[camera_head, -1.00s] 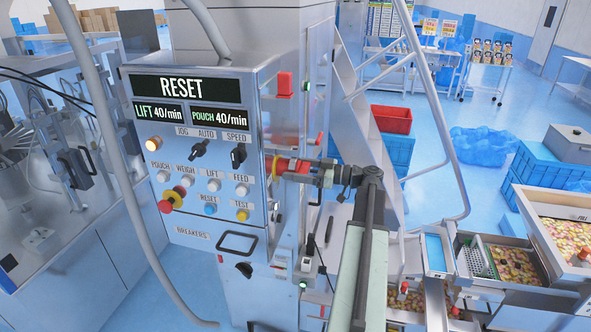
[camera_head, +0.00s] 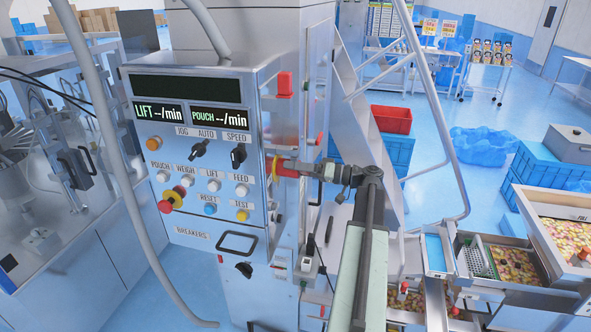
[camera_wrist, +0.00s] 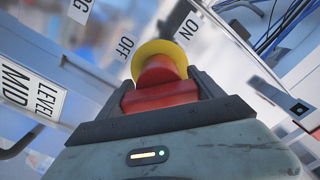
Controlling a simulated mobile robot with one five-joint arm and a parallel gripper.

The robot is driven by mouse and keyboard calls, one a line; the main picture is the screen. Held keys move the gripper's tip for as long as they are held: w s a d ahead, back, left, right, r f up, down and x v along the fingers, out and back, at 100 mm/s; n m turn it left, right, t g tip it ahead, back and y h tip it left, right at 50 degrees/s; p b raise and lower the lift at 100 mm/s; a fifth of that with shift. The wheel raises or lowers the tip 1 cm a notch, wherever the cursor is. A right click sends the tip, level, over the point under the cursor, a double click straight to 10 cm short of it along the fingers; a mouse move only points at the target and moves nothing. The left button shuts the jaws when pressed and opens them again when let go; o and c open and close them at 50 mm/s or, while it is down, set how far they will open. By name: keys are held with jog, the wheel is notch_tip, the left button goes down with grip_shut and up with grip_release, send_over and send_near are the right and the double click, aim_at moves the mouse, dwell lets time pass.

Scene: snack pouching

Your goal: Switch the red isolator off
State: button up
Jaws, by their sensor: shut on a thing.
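The red isolator (camera_head: 284,169) is a red knob on a yellow round base, on the right side of the grey control cabinet. In the wrist view the red knob (camera_wrist: 160,92) sits between my gripper's two dark fingers, in front of its yellow base (camera_wrist: 160,56). My gripper (camera_head: 299,171) is shut on the knob. An OFF label (camera_wrist: 125,47) shows left of the base and an ON label (camera_wrist: 187,29) right of it. I cannot tell which label the knob points to. The cabinet's top display (camera_head: 185,88) is blank; the rate displays show dashes.
The cabinet front (camera_head: 220,175) carries switches, buttons and a red and yellow emergency stop (camera_head: 171,199). Grey hoses hang at the left. A red crate (camera_head: 391,119) and blue crates stand behind my arm. Snack trays (camera_head: 515,262) are at the right.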

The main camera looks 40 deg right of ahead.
jog(key=shift+m, duration=0.9)
jog(key=o, duration=1.4)
jog(key=shift+c, duration=0.2)
jog(key=shift+d, duration=0.1)
jog(key=v, duration=0.7)
jog(key=shift+s+d, duration=0.2)
jog(key=shift+s, duration=0.15)
